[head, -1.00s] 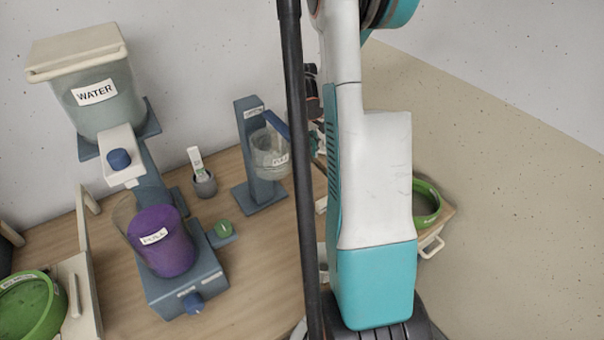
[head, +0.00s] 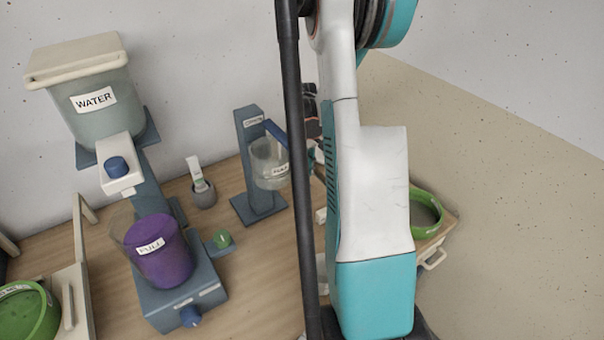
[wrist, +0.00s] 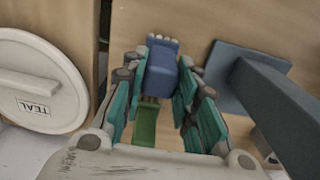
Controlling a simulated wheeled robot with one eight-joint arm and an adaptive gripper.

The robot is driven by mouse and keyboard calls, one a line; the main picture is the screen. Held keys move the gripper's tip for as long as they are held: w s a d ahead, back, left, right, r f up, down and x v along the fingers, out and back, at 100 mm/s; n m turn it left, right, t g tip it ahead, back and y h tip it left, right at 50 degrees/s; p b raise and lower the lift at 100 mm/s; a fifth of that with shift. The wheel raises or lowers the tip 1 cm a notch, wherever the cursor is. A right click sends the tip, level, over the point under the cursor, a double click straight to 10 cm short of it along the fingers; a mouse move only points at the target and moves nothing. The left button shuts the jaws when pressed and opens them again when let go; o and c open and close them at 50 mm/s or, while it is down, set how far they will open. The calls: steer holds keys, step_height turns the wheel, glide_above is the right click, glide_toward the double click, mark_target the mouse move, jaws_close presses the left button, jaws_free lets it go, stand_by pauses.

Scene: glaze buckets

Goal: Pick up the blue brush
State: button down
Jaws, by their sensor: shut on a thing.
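In the wrist view, my gripper (wrist: 164,82) has its teal fingers on both sides of a blue block-like thing, which I take to be the blue brush (wrist: 162,72). Pale bumps show along its far end. The fingers are shut on it. A green strip (wrist: 145,124) shows between the fingers, nearer the palm; I cannot tell whether it belongs to the brush. In the head view my arm hides the brush and most of the gripper.
A blue-grey stand (wrist: 275,95) is close right of my gripper; it holds a clear cup (head: 270,165) in the head view. A round lid marked TEAL (wrist: 38,85) lies left. A purple bucket (head: 162,255), water tank (head: 95,105) and green bowl (head: 425,215) are around.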

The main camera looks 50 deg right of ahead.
step_height(320, 180, up, 20)
steer(key=p, duration=0.6)
steer(key=shift+f, duration=0.1)
stand_by(0.5)
